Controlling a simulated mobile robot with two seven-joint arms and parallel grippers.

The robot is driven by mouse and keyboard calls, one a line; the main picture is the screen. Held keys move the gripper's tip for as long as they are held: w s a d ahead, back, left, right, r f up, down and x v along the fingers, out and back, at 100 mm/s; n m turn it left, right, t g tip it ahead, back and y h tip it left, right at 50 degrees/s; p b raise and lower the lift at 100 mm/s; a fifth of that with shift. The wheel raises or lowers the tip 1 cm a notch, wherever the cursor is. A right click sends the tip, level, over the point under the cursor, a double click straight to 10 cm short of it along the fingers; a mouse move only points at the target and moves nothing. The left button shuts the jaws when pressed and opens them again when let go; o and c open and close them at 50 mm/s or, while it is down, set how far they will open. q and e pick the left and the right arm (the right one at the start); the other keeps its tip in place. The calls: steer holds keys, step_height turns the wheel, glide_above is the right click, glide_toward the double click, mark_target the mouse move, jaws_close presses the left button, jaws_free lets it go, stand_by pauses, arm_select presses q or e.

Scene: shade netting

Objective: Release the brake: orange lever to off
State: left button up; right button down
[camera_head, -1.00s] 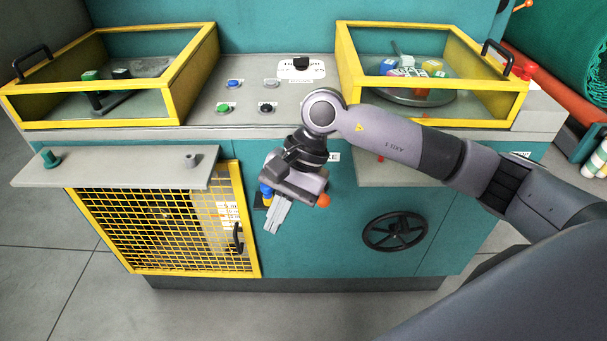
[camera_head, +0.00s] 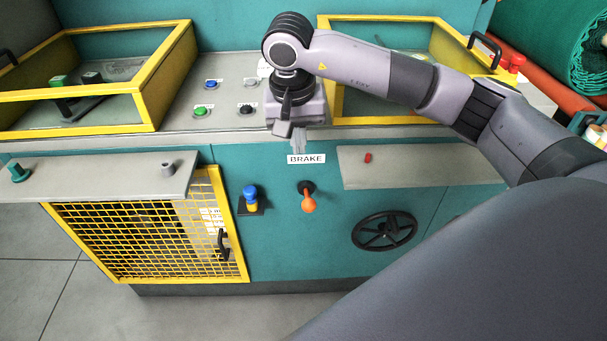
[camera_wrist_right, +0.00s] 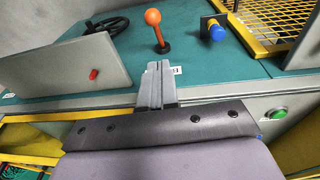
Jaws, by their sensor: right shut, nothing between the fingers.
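The brake lever has an orange knob (camera_head: 309,204) on a short stem from a dark round mount in the teal front panel. In the head view the knob hangs down from its mount, below the white BRAKE label (camera_head: 306,159). The orange knob also shows in the right wrist view (camera_wrist_right: 152,17), clear of the fingers. My right gripper (camera_head: 298,148) is shut and empty, its fingertips just above the label and apart from the lever. The fingers also show in the right wrist view (camera_wrist_right: 158,70), partly covering the label. My left gripper is out of view.
A blue knob on a yellow collar (camera_head: 250,197) sticks out left of the lever. A black handwheel (camera_head: 384,231) is at lower right. Grey shelves (camera_head: 100,177) and (camera_head: 420,168) jut out on both sides. A yellow mesh door (camera_head: 150,240) is at lower left.

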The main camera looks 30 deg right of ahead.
steer(key=p, duration=0.1)
glide_above(305, 200)
steer(key=w, duration=0.1)
step_height(305, 200, down, 10)
steer(key=shift+s+f+p, duration=0.2)
steer(key=shift+s+f, duration=0.1)
steer(key=shift+f, duration=0.55)
steer(key=shift+s+f+p, duration=0.2)
steer(key=shift+s+f, duration=0.05)
steer(key=shift+f, duration=0.6)
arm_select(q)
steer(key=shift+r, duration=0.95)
